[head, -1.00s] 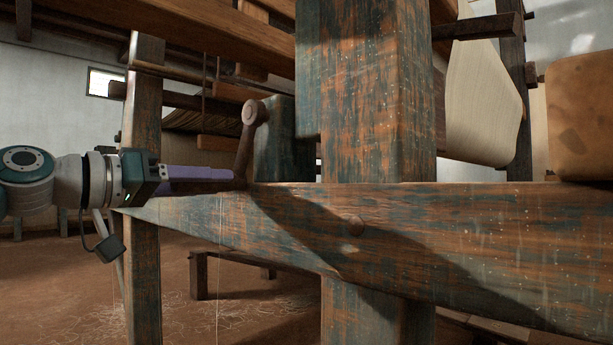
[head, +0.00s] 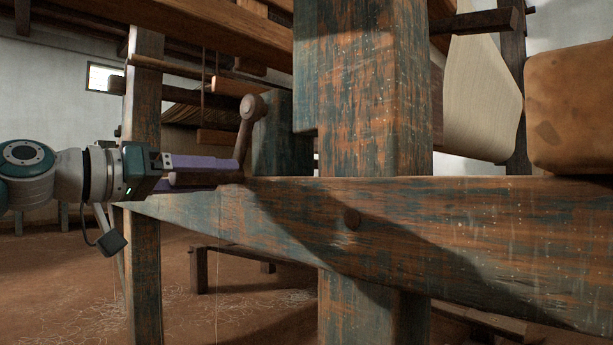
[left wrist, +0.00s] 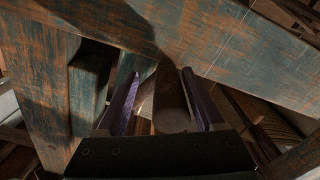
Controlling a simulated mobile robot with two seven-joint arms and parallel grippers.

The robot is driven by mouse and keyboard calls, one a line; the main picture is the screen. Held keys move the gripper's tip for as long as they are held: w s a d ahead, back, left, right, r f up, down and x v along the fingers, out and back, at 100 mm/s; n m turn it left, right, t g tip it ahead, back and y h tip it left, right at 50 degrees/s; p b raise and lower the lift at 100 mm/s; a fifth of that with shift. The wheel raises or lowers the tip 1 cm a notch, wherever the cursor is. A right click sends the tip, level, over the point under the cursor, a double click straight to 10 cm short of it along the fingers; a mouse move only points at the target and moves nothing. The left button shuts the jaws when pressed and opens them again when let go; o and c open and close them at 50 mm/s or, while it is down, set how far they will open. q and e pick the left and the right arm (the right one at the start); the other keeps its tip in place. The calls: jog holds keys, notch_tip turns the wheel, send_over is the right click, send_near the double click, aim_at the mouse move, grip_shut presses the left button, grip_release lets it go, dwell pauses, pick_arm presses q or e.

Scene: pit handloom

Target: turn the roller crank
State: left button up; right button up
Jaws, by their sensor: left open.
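The roller crank (head: 244,135) is a dark wooden arm with a round knob-like hub at its upper end, beside the big post. Its brown handle (head: 200,179) sticks out to the left from the arm's lower end. My left gripper (head: 232,172) comes in from the left with purple fingers on either side of the handle. In the left wrist view the handle (left wrist: 171,105) lies between the two fingers, with gaps beside it. The gripper is open and not closed on it. My right gripper is not in view.
A thick weathered beam (head: 480,235) runs just right of and below the crank. A heavy upright post (head: 370,90) stands behind the beam. A cream cloth roll (head: 480,100) hangs at the right. Open floor (head: 60,270) lies at lower left.

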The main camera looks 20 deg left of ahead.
aim_at(168, 175)
pick_arm(q)
jog(key=shift+s+a, duration=0.1)
jog(key=shift+s+a, duration=0.15)
jog(key=shift+s, duration=0.15)
jog(key=p+v, duration=0.2)
jog(key=v, duration=0.7)
jog(key=shift+p, duration=0.35)
